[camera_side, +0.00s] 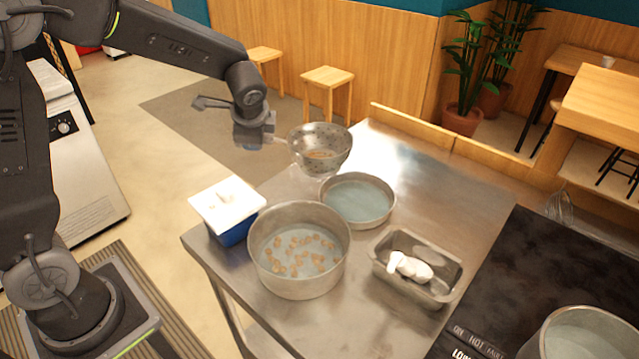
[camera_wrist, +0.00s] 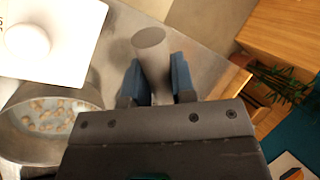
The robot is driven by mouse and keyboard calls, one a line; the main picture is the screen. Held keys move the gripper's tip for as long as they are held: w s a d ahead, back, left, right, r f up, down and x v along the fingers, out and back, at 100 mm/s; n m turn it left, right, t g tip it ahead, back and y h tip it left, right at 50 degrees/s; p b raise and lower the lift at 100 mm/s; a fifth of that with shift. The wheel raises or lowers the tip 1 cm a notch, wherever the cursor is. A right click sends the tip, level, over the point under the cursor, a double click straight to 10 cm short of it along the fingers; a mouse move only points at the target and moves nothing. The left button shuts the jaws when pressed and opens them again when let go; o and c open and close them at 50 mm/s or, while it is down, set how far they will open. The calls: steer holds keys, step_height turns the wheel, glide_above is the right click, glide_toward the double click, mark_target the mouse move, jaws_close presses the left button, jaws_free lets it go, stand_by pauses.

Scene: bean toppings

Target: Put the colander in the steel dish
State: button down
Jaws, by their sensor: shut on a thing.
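The colander (camera_side: 334,139) is a perforated metal bowl held in the air, roughly level, with something brownish in its bottom. My gripper (camera_side: 268,131) is at its left side, shut on its handle. In the wrist view the blue fingers of my gripper (camera_wrist: 157,84) close on a grey round handle (camera_wrist: 151,44); the bowl is not visible there. The steel dish (camera_side: 388,214) is a shallow round pan with a pale blue inside, standing on the table. The colander is above and a little left of the dish's far rim, apart from it.
A large pot (camera_side: 301,286) with beans in pale liquid stands in front of the dish. A blue box with a white lid (camera_side: 228,203) is at left. A rectangular tray (camera_side: 440,290) with white items is at right. The steel table (camera_side: 462,195) is clear behind it.

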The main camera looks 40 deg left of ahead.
mark_target(295, 160)
steer(key=w+d+f, duration=0.1)
steer(key=d, duration=0.1)
steer(key=w+d+f, duration=0.1)
steer(key=d+f, duration=0.1)
steer(key=d, duration=0.1)
steer(key=w+d+f, duration=0.2)
steer(key=d, duration=0.1)
steer(key=shift+f, duration=2.2)
steer(key=shift+f, duration=0.15)
steer(key=c, duration=1)
jaws_free()
steer(key=shift+o, duration=0.2)
